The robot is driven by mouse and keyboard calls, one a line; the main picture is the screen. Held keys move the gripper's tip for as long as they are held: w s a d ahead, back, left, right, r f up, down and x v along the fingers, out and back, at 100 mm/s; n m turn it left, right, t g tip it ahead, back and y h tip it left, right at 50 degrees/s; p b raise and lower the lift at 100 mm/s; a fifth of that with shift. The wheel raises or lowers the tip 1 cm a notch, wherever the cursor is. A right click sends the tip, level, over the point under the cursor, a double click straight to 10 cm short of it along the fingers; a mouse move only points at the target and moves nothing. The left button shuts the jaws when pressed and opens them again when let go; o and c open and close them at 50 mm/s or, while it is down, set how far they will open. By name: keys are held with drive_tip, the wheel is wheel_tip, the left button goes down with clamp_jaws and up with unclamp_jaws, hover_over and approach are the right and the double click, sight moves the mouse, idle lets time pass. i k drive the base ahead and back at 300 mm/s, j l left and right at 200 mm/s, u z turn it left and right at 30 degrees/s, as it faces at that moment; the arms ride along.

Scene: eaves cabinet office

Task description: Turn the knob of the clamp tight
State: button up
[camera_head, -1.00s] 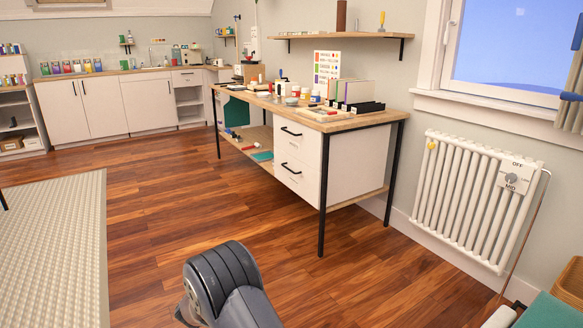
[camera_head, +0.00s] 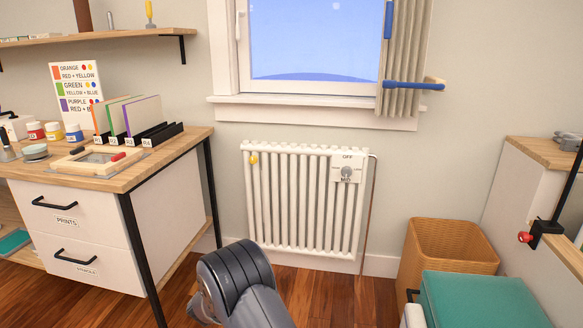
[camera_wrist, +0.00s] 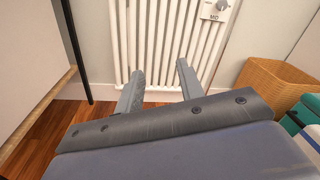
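A black clamp (camera_head: 548,228) with a red knob (camera_head: 525,237) is fixed at the edge of the wooden-topped white furniture on the far right of the head view. A thin black rod rises from it and is cut off by the picture edge. The clamp does not show in the wrist view. My gripper (camera_wrist: 160,68) is open and empty in the wrist view, its two fingers apart and pointing towards the radiator. It is well to the left of the clamp. In the head view my arm hides the gripper's fingers.
A white radiator (camera_head: 305,200) with a dial stands under the window. A wicker basket (camera_head: 445,250) and a teal-cushioned seat (camera_head: 480,300) stand between my arm and the clamp. A desk (camera_head: 165,155) with drawers is at left. Some wooden floor (camera_head: 335,300) is clear.

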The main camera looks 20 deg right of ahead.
sight(523, 237)
drive_tip(key=i+z, duration=0.15)
drive_tip(key=z, duration=0.3)
drive_tip(key=i+j+z, duration=0.1)
drive_tip(key=z, duration=0.4)
drive_tip(key=i+j+z, duration=0.2)
drive_tip(key=z, duration=0.25)
drive_tip(key=i+j+z, duration=0.1)
drive_tip(key=z, duration=0.4)
drive_tip(key=i+j+z, duration=0.3)
drive_tip(key=j+z, duration=0.35)
drive_tip(key=i+j+z, duration=0.15)
drive_tip(key=j+z, duration=0.15)
